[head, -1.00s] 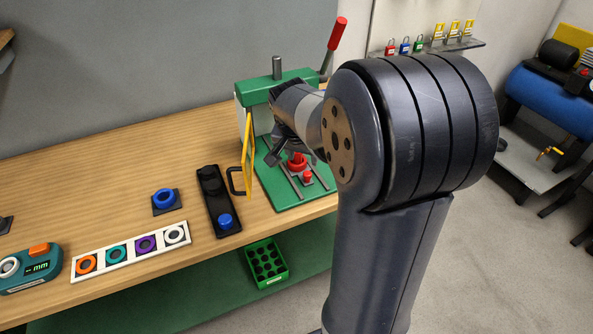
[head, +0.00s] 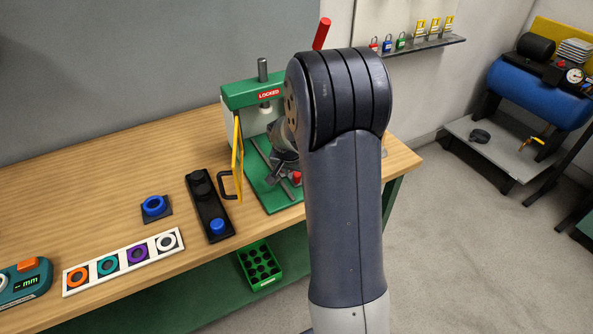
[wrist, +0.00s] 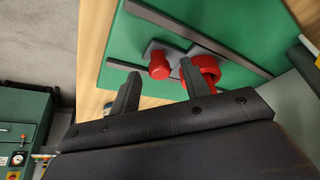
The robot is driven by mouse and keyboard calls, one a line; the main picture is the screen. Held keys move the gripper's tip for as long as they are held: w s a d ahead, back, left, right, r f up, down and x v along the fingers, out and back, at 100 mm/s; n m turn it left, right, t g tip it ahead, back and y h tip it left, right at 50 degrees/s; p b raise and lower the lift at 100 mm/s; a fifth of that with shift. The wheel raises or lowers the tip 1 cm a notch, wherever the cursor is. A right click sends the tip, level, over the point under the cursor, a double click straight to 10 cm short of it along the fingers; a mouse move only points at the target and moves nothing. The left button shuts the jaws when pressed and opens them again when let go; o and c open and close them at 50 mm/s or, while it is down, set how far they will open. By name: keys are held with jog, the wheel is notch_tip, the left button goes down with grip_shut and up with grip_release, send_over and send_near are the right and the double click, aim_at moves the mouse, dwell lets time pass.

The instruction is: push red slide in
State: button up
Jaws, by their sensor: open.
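The red slide shows in the wrist view as a grey plate (wrist: 181,56) with a red knob (wrist: 159,66) and a red ring (wrist: 204,69), between two grey rails on the press's green base (wrist: 130,45). In the head view the knob (head: 297,177) peeks out beside my gripper (head: 277,172); the ring is hidden behind my arm. In the wrist view my gripper (wrist: 161,86) is open. One finger is left of the knob; the other overlaps the ring's near side. I cannot tell whether either finger touches. Nothing is seen held between the fingers.
The green press (head: 242,98) bears a red LOCKED sign (head: 270,94) and a red-handled lever (head: 321,34). Its yellow guard (head: 238,160) stands swung out at the left. A black fixture with a blue knob (head: 217,226) lies left of it.

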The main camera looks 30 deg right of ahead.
jog(key=shift+f, duration=0.15)
grip_shut()
dwell(0.4)
